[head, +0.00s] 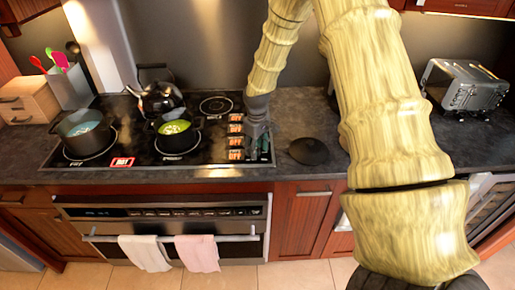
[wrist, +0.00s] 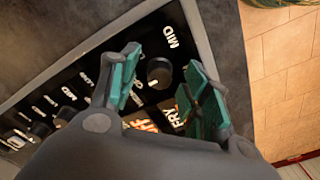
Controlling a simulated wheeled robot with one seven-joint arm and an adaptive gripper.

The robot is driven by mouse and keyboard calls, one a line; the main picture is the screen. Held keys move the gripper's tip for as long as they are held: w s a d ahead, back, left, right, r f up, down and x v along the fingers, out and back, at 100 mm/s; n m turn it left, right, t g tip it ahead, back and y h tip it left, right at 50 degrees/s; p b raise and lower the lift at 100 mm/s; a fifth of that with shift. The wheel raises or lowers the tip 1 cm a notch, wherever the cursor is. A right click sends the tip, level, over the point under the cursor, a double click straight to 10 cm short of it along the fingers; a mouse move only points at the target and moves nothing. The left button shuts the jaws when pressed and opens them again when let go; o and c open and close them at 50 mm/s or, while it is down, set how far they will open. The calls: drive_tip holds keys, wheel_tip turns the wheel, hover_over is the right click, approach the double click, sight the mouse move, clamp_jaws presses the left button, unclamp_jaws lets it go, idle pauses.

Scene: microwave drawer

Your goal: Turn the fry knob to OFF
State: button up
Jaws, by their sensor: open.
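My gripper (head: 257,135) is at the right end of the black stove panel in the head view, beside the column of orange OFF displays (head: 236,142). In the wrist view, my gripper (wrist: 163,62) is open, with its teal-padded fingers on either side of a round black knob (wrist: 159,76). I cannot tell whether the fingers touch it. An orange display (wrist: 146,125) is partly hidden by the gripper. The knob's setting cannot be read.
Another knob (wrist: 64,116) shows at left in the wrist view. In the head view, a dark pot (head: 85,135), a pot of green food (head: 175,132) and a kettle (head: 158,98) stand on the stove. A red HOT sign (head: 122,162) is at its front. A black disc (head: 308,151) lies right of the stove.

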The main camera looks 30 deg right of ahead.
sight(258, 149)
wheel_tip(258, 149, up, 12)
idle(0.6)
drive_tip(key=shift+s+d+f, duration=0.1)
drive_tip(key=shift+d, duration=0.05)
idle(0.3)
